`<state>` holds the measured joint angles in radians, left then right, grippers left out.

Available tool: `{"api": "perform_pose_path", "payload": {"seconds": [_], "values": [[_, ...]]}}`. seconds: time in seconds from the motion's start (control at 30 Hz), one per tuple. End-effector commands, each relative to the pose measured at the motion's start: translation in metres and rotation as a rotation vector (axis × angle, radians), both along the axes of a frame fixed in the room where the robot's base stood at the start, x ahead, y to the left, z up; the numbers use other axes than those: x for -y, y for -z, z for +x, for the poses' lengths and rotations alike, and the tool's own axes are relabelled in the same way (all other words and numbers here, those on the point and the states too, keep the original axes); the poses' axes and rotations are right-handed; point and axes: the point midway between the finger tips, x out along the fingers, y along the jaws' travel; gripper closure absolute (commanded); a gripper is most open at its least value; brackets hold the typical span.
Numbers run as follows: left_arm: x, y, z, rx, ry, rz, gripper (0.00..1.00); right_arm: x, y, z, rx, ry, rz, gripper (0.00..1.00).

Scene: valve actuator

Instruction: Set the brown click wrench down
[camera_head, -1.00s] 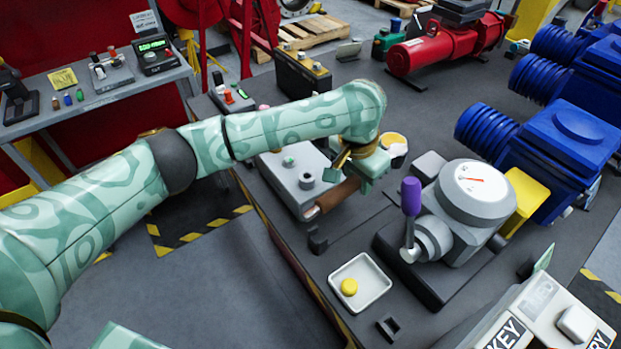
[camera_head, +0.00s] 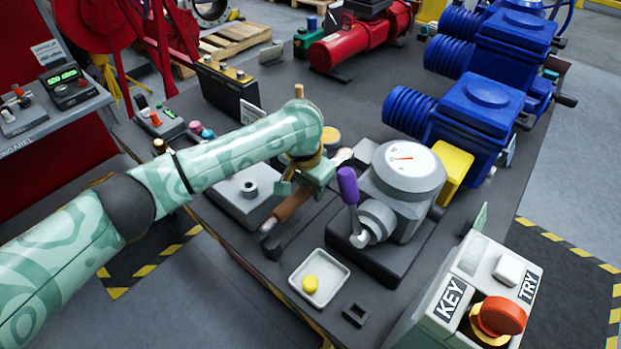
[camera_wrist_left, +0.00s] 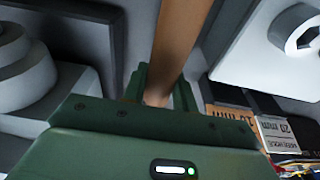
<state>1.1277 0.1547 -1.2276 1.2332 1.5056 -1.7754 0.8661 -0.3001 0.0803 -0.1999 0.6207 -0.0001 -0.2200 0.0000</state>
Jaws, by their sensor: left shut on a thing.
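The brown click wrench (camera_head: 292,206) is in the jaws of my left gripper (camera_head: 312,176). It slants down towards the table's near edge, with its lower end close to a small dark holder (camera_head: 271,246). I cannot tell whether the wrench touches the table or the holder. In the left wrist view the brown shaft (camera_wrist_left: 178,45) runs up from between the green fingers (camera_wrist_left: 160,88), which are shut on it. My right gripper is not in view.
A grey valve actuator (camera_head: 398,190) with a purple-handled lever (camera_head: 348,187) stands just right of the gripper. A grey box (camera_head: 232,201) is at left. A white tray (camera_head: 337,290) with a yellow disc (camera_head: 310,284) lies in front. A key box (camera_head: 470,300) stands near right.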

Motion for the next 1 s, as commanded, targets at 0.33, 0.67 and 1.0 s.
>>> {"api": "perform_pose_path", "payload": {"seconds": [0.33,0.67,1.0], "values": [[0.001,0.032,0.0,0.001,0.0,-0.002,1.0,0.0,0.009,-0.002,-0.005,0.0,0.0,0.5],[0.001,0.038,0.0,0.002,0.001,-0.002,1.0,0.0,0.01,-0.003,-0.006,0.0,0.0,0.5],[0.001,0.037,0.0,0.002,0.001,-0.002,1.0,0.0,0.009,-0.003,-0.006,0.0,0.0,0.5]]}}
